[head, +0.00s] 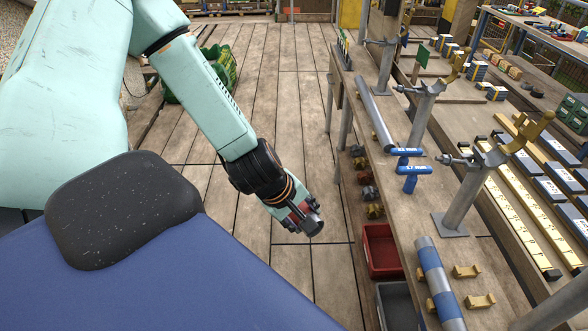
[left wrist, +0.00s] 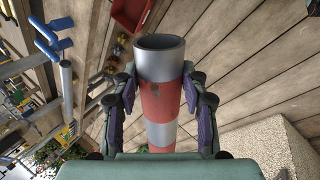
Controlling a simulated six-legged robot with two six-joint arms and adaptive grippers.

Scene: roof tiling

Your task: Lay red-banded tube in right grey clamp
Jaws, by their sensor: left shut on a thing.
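My left gripper (head: 300,215) hangs over the plank floor, left of the workbench. In the left wrist view, its purple-padded fingers (left wrist: 160,108) are shut around a grey tube with a red band (left wrist: 162,100). The tube's open end faces away from the palm. In the head view the tube (head: 313,224) is small and mostly hidden by the gripper. Grey posts with clamp-like heads and yellow forks stand on the bench: a near one (head: 468,190) at right and a farther one (head: 425,105). I cannot tell which is the right grey clamp. My right gripper is not seen.
A blue-banded tube (head: 436,280) lies on the bench beside yellow cradles (head: 481,301). Blue T-shaped pieces (head: 410,172) and a plain grey tube (head: 376,115) lie farther back. A red bin (head: 382,250) sits below the bench edge. The floor around the gripper is clear.

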